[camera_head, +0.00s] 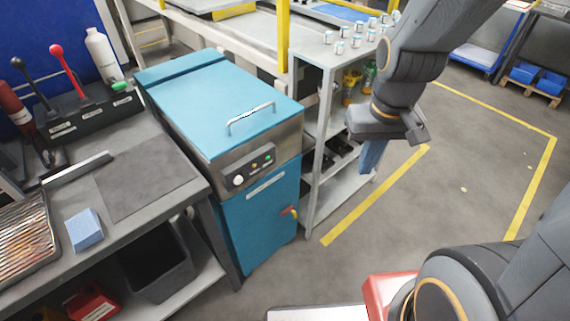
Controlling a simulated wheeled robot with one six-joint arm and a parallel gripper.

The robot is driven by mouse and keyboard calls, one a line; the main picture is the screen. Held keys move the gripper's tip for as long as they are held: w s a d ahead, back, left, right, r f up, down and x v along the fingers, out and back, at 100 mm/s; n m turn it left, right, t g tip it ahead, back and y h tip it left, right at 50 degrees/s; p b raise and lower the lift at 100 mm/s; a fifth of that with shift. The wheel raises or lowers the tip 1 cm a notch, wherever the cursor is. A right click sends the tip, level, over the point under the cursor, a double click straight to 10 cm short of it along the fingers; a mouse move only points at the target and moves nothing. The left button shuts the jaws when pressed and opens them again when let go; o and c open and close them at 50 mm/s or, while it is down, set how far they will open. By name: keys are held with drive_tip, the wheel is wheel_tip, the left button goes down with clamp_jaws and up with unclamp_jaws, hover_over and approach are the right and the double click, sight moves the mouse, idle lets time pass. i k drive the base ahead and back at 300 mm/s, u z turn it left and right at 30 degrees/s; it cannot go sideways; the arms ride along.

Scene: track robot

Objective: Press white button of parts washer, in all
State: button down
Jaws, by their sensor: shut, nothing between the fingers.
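The parts washer (205,110) is a blue cabinet with its lid closed and a metal bar handle on the lid. A dark control panel (254,170) sits on its front face below the lid. The white button (238,181) is the large round one at the panel's left end. Smaller coloured buttons or lamps, one of them green, are to its right. My gripper (373,150) is to the right of the washer, in front of the grey shelf, pointing down. It is shut and empty, clear of the panel and the button.
A workbench (185,195) with a mat, blue sponge and wire tray adjoins the washer on the left. A grey shelf unit (318,130) with small cans on top stands on its right. A red-handled valve (289,212) protrudes from the washer's front. Open floor lies to the right.

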sight(238, 179)
drive_tip(key=z, duration=0.35)
drive_tip(key=k, duration=0.55)
drive_tip(key=u, duration=2.1)
